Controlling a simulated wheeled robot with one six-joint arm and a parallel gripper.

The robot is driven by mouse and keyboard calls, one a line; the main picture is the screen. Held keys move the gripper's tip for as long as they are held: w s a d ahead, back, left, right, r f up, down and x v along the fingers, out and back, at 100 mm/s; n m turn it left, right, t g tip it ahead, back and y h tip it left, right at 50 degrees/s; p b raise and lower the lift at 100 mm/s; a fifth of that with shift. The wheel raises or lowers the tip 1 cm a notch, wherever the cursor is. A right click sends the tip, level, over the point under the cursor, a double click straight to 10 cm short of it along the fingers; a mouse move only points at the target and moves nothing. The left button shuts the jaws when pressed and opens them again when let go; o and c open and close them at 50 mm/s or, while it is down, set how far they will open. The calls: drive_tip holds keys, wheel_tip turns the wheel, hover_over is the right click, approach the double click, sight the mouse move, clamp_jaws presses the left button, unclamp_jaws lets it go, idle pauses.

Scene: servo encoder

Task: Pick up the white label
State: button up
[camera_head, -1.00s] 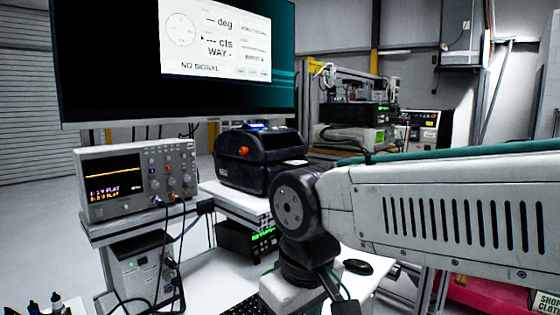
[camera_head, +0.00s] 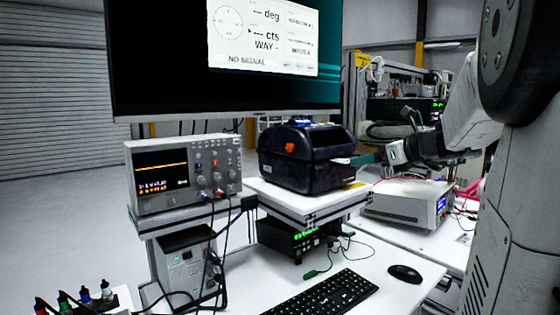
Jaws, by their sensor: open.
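A large monitor (camera_head: 160,60) hangs above. An oscilloscope (camera_head: 185,172) stands left of the printer. A keyboard (camera_head: 325,294) and mouse (camera_head: 405,273) lie on the white desk. A bench instrument (camera_head: 405,202) is behind my gripper.

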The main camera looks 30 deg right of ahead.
sight(346, 161)
drive_tip(key=shift+m, duration=0.5)
drive_tip(key=w, duration=0.2)
drive_tip(key=w+f, duration=0.1)
drive_tip(key=w, duration=0.1)
drive_tip(key=w+d+f, duration=0.1)
drive_tip(key=w, duration=0.2)
drive_tip(key=c, duration=1.1)
